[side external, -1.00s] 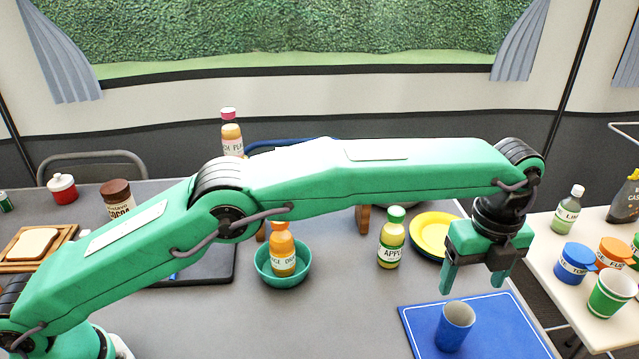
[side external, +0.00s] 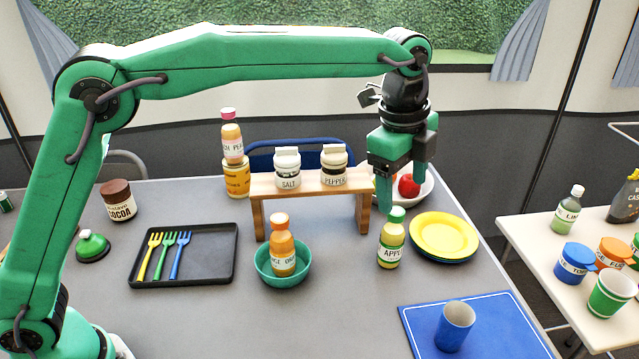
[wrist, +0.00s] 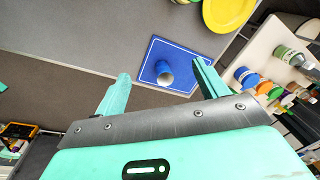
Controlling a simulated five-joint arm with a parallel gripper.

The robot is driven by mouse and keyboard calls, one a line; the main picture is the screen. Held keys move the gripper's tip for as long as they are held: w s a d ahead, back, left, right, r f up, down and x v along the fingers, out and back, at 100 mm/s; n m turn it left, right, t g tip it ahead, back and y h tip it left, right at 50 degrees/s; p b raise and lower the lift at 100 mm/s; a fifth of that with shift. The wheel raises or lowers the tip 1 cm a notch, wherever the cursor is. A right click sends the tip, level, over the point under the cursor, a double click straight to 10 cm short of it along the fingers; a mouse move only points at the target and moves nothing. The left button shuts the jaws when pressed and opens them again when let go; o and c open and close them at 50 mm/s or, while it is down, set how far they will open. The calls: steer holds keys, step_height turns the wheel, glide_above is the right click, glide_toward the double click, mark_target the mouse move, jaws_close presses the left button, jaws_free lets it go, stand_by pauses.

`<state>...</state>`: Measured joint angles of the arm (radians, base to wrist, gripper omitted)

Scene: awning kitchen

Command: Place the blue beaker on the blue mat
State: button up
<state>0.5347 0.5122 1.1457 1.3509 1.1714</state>
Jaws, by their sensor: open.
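The blue beaker (side external: 455,326) stands upright on the blue mat (side external: 510,318) at the front right of the table. In the wrist view the beaker (wrist: 165,74) also sits on the mat (wrist: 190,62), seen from above between my fingers. My gripper (side external: 402,190) is open and empty. It hangs well behind and above the beaker, near the apple juice bottle and the right end of the wooden shelf, and touches neither beaker nor mat.
The apple juice bottle (side external: 391,240) and yellow plates (side external: 444,236) stand behind the mat. A wooden shelf (side external: 262,188) carries salt and pepper. A teal bowl (side external: 268,272) holds an orange bottle. A dark tray (side external: 215,266) holds forks. Table left of the mat is clear.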

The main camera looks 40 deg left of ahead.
steer(key=s+a+r+n+t, duration=0.1)
steer(key=s+a+r+n, duration=0.3)
steer(key=a, duration=0.5)
steer(key=s+a+r+n+t, duration=0.1)
steer(key=s+a+n, duration=0.55)
steer(key=a, duration=0.35)
steer(key=s+a+f+n+t, duration=0.1)
steer(key=s+a+f+n, duration=0.2)
steer(key=s, duration=0.4)
steer(key=s+a+f+n+t, duration=0.1)
steer(key=s+a+f+n, duration=0.3)
steer(key=s+a+n, duration=0.2)
steer(key=shift+s+a+f+y, duration=0.15)
steer(key=shift+s+a+y, duration=0.2)
steer(key=shift+s, duration=0.8)
